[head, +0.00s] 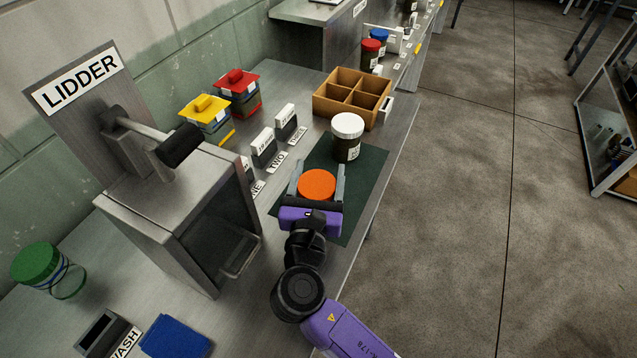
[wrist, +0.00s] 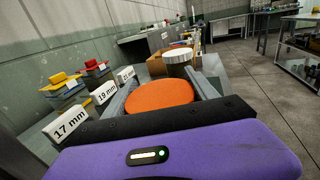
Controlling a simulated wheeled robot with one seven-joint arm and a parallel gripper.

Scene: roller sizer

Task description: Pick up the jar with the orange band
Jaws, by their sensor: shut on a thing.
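A round thing with an orange top (head: 317,184), seemingly a jar, is between the fingers of my gripper (head: 317,172), over the dark green mat (head: 372,168). My gripper is shut on it. Its orange top also fills the middle of the wrist view (wrist: 160,95). Its sides are hidden, so I cannot see a band or tell whether its base touches the mat. A jar with a white lid (head: 347,137) stands upright just beyond my fingers on the mat; its lid also shows in the wrist view (wrist: 178,56).
The metal lidder (head: 185,205) stands close on the left. Behind are yellow (head: 206,113) and red (head: 237,87) lidded containers and a wooden divided box (head: 352,98). The bench's right edge is near; open floor lies beyond.

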